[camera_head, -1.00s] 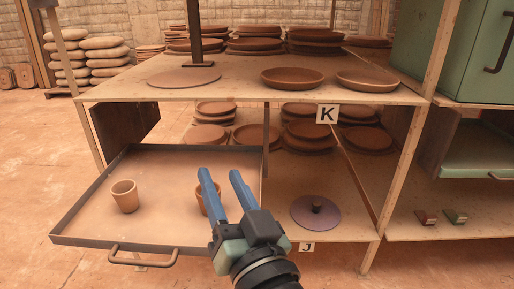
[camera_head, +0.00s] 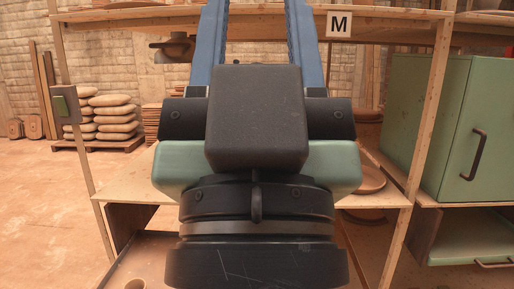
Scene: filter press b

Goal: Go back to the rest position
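My gripper (camera_head: 256,25) is raised close in front of the camera and fills the middle of the view. Its two blue fingers point up and stand well apart, and their tips are cut off by the top edge. Only background shows between the fingers, so the gripper looks open and empty. It touches nothing that I can see. My gripper's body hides much of the wooden rack (camera_head: 125,185) behind it.
A green cabinet (camera_head: 428,110) stands at the right, above a green drawer (camera_head: 470,245). Stacked sacks (camera_head: 112,115) stand at the back left. Open floor lies left.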

